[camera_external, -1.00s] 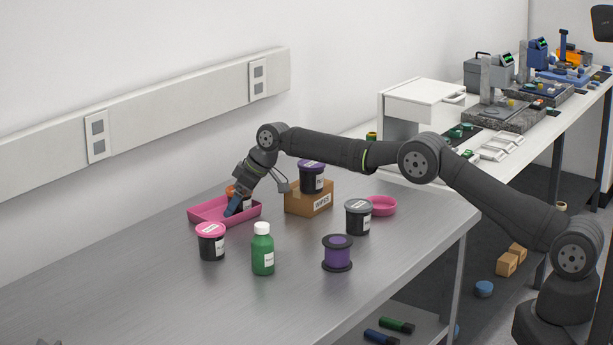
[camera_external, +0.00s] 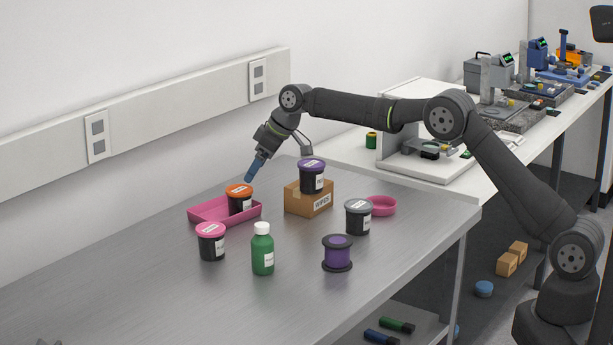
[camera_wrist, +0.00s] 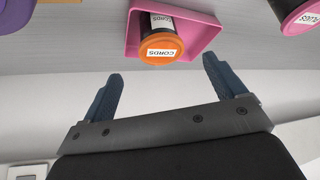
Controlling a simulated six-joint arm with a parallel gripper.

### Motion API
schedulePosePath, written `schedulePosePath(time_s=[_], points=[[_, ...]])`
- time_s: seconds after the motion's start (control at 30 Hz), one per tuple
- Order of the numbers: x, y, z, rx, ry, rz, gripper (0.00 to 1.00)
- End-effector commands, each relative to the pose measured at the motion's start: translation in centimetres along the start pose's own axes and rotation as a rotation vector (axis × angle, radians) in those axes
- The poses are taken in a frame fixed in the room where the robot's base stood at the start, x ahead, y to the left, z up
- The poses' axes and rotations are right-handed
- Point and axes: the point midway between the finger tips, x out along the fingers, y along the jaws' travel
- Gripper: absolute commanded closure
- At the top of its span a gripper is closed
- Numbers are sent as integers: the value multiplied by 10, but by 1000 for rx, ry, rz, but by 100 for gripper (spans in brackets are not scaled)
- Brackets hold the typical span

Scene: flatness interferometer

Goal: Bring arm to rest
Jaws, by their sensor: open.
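My gripper (camera_external: 254,170) is raised above the steel table, just over and behind the pink tray, tilted downward. In the wrist view my gripper (camera_wrist: 160,85) has its two blue fingers wide apart with nothing between them. A dark jar with an orange lid (camera_external: 239,198) stands upright in the pink tray (camera_external: 205,213), clear of the fingers. The orange-lidded jar also shows in the wrist view (camera_wrist: 160,50), labelled CORDS, inside the pink tray (camera_wrist: 212,37).
Nearby stand a pink-lidded jar (camera_external: 211,242), a green bottle (camera_external: 262,252), a purple spool (camera_external: 337,254), a grey-lidded jar (camera_external: 358,217) and a pink dish (camera_external: 382,205). A purple-lidded jar (camera_external: 312,177) sits on a cardboard box (camera_external: 304,203).

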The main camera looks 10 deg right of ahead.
Motion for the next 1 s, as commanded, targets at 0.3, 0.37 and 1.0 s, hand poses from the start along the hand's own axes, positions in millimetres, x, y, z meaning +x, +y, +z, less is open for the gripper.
schedulePosePath(time_s=[0.3, 0.37, 1.0], points=[[46, 0, 0, 0, -1, -1, 12], [55, 0, 0, -1, -1, 0, 12], [98, 0, -12, -1, 5, 1, 12]])
